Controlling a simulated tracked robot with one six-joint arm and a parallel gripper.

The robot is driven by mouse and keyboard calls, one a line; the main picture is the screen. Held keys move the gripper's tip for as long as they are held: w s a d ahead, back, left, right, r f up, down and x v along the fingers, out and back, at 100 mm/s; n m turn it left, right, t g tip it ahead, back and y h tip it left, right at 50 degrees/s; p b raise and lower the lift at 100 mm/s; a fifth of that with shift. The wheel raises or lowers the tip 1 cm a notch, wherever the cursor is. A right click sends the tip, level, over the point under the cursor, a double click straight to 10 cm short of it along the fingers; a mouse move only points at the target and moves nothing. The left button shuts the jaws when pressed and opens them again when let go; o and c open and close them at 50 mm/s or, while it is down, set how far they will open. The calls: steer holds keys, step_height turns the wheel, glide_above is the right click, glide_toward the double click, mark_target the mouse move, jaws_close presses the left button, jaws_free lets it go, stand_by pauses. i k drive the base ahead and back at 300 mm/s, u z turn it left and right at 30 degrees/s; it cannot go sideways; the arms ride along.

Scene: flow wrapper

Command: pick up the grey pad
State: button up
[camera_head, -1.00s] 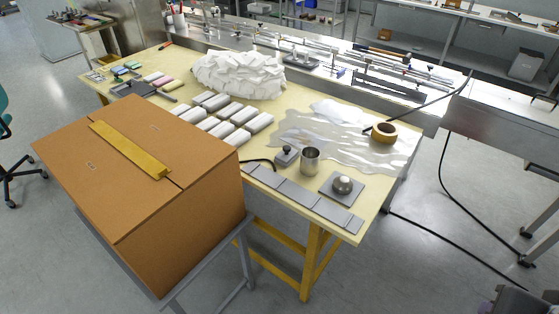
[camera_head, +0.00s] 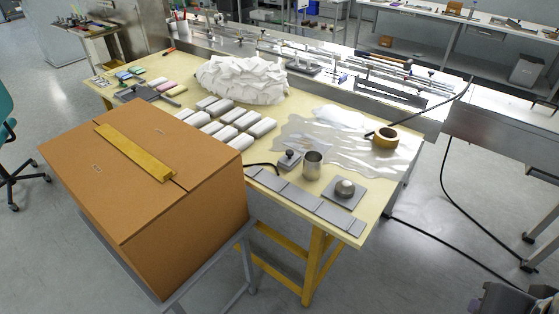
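Several flat grey rectangles (camera_head: 298,195) lie in a row along the front edge of the yellow table. A separate square grey plate (camera_head: 346,203) lies just behind the right end of that row, with a round metal knob or weight (camera_head: 344,187) on it. I cannot tell which of these is the grey pad. A smaller grey block with a knob (camera_head: 289,160) stands farther left, beside a metal cup (camera_head: 312,165). My gripper is not visible.
A large brown carton (camera_head: 200,235) stands in front of the table's left part. White packs (camera_head: 243,142), a crumpled white pile (camera_head: 240,80), clear film (camera_head: 320,135) and a tape roll (camera_head: 385,138) occupy the yellow table (camera_head: 372,208).

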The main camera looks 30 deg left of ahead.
mark_target(289, 161)
steer(key=u, duration=1.35)
steer(key=i, duration=1)
steer(key=u, duration=0.15)
steer(key=k, duration=1)
